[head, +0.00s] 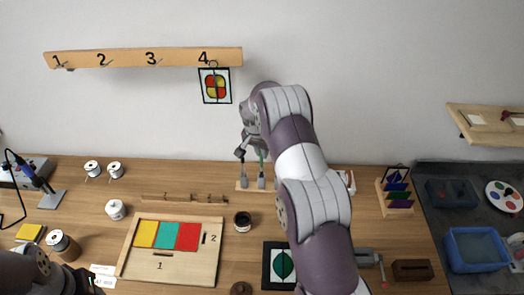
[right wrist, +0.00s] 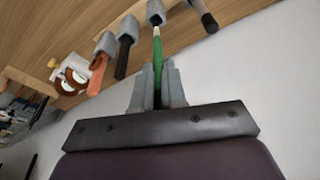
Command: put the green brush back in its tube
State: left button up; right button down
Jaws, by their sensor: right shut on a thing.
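The green brush (right wrist: 157,48) is held between the grey fingers of my right gripper (right wrist: 157,78), which is shut on it. In the right wrist view its pale end meets the mouth of a grey tube (right wrist: 156,12); I cannot tell if it is inside. In the head view the green brush (head: 263,154) stands roughly upright under my right gripper (head: 260,142), above the grey tubes (head: 261,183) on a small wooden base. My right arm hides part of the base. My left arm shows at the lower left; its jaws (head: 90,283) are unclear.
Nearby tubes hold a black-handled brush (right wrist: 123,58), an orange-handled brush (right wrist: 97,75) and another dark one (right wrist: 209,22). A wooden board with coloured panes (head: 160,263), a dark jar (head: 243,221) and a wooden rack (head: 397,197) stand on the bench.

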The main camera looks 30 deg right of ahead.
aim_at(262, 166)
jog(key=shift+f, duration=0.2)
jog(key=shift+f+b, duration=0.3)
jog(key=shift+b, duration=0.2)
jog(key=shift+f, duration=0.1)
dwell(0.6)
jog(key=shift+f+b, duration=2.85)
jog(key=shift+f, duration=0.1)
dwell(0.7)
jog(key=c, duration=0.6)
grip_release()
jog(key=shift+c, duration=0.2)
